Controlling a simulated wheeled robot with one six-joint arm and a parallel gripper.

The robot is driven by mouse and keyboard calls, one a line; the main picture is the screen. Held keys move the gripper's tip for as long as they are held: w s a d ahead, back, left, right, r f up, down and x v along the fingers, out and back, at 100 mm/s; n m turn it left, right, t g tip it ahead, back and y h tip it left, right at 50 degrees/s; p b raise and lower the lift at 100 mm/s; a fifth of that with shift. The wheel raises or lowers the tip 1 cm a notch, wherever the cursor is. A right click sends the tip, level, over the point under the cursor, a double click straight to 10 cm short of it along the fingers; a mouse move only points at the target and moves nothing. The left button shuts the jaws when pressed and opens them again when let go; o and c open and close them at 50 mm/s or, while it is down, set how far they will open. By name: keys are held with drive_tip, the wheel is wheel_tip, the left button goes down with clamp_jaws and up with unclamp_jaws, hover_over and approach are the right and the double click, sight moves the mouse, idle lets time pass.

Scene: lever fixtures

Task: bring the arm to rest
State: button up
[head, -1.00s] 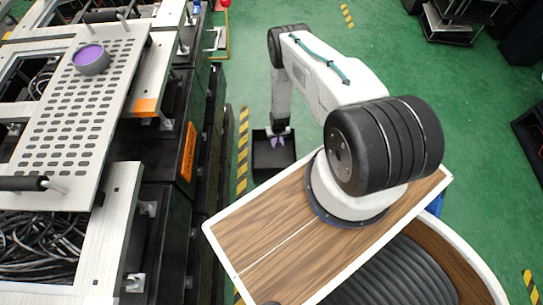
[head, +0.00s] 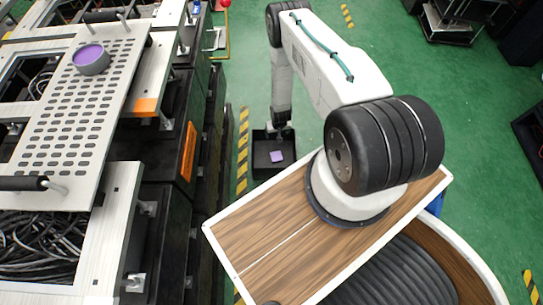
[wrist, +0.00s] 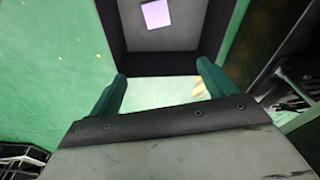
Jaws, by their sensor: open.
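My gripper (wrist: 160,88) is open and empty in the wrist view, its two green fingers spread apart. In the head view my gripper (head: 280,128) is small and dark at the end of my arm, above the far edge of a black bin. My arm (head: 325,65) reaches away from its base and then hangs down toward the bin.
The black bin (head: 262,166) stands on the green floor with a purple block (head: 277,156) lying in it. The block also shows in the wrist view (wrist: 156,14). A perforated panel (head: 75,120) with a purple-topped round knob (head: 90,58) is at left.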

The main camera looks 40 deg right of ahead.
drive_tip(key=shift+s+a+r, duration=0.1)
drive_tip(key=shift+s+r, duration=0.1)
drive_tip(key=shift+r, duration=0.9)
drive_tip(key=shift+s, duration=0.1)
